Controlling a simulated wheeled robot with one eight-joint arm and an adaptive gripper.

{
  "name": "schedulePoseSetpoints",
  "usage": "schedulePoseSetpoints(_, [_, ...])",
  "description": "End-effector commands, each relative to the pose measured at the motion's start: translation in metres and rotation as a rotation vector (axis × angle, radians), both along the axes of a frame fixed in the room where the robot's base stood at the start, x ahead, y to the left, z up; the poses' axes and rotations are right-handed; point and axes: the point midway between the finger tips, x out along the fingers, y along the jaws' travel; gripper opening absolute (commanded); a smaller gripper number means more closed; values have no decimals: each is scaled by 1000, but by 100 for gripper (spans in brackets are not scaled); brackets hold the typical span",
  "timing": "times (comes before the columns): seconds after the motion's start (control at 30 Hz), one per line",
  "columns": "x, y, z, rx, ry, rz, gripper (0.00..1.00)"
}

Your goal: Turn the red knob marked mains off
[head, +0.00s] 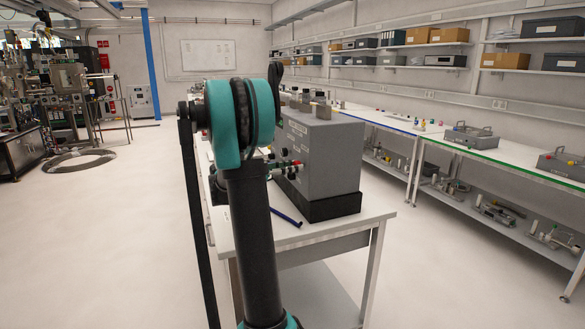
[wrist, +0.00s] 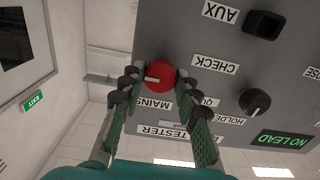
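The red knob (wrist: 161,76) marked MAINS is on a grey panel, seen upside down in the wrist view. Its white pointer mark points to the left of the picture. My gripper (wrist: 158,80) has its two green fingers on either side of the knob, with a small gap at the left fingertip; contact on the right cannot be made out. In the head view the grey tester box (head: 330,152) stands on a bench, and my gripper is at its left face, partly hidden by my arm.
The panel also carries a black CHECK knob (wrist: 255,101), a black AUX switch (wrist: 264,24) and a green NO LEAD display (wrist: 281,140). A blue rod (head: 286,217) lies on the bench (head: 330,226) before the box.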

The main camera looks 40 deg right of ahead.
Motion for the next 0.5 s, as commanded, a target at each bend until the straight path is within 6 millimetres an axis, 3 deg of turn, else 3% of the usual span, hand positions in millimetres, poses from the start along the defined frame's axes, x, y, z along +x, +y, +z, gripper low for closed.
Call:
schedulePoseSetpoints(0.03, [0,0,0,0,0,0,22])
schedulePoseSetpoints(0.2, [0,0,0,0,0,0,3])
schedulePoseSetpoints(0.5, [0,0,0,10,41,0,2])
